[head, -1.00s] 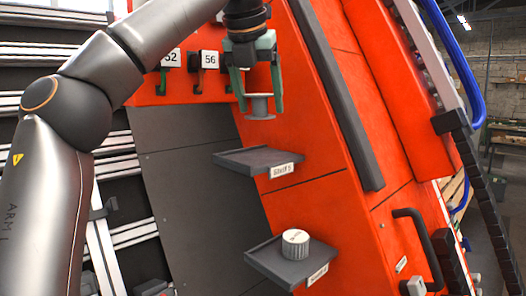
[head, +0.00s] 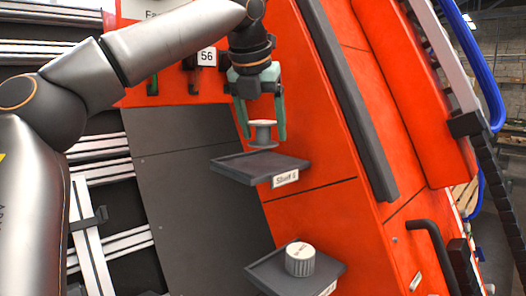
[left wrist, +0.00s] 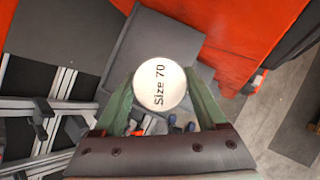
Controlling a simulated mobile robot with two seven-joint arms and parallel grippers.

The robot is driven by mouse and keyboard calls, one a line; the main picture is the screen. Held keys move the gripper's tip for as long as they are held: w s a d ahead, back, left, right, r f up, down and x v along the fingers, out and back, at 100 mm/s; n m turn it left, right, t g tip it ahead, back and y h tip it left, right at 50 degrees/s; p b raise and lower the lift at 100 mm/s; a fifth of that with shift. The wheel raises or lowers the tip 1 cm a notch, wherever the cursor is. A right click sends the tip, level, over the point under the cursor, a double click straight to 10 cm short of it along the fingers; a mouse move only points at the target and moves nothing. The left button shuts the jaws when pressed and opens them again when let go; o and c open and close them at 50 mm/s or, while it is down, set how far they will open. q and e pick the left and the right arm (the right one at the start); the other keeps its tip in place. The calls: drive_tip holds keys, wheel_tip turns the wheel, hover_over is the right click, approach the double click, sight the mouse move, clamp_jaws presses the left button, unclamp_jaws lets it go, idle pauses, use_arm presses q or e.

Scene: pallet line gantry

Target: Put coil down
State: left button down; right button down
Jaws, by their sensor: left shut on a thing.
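The coil is over the rear part of the upper dark shelf (head: 285,166), which carries a white label. Its lower flange is very close to the shelf; I cannot tell whether it touches. My right gripper is not in view.
A lower dark shelf (head: 275,279) holds a white ribbed cylinder (head: 300,261). The upper shelf's visible surface is bare. An orange panel with hooks and a "56" tag (head: 207,57) is behind the gripper. A black handle (head: 428,240) sticks out at right.

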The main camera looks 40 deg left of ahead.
sight(263, 168)
use_arm(q)
drive_tip(key=shift+f, duration=2.3)
unclamp_jaws()
drive_tip(key=v, duration=1.2)
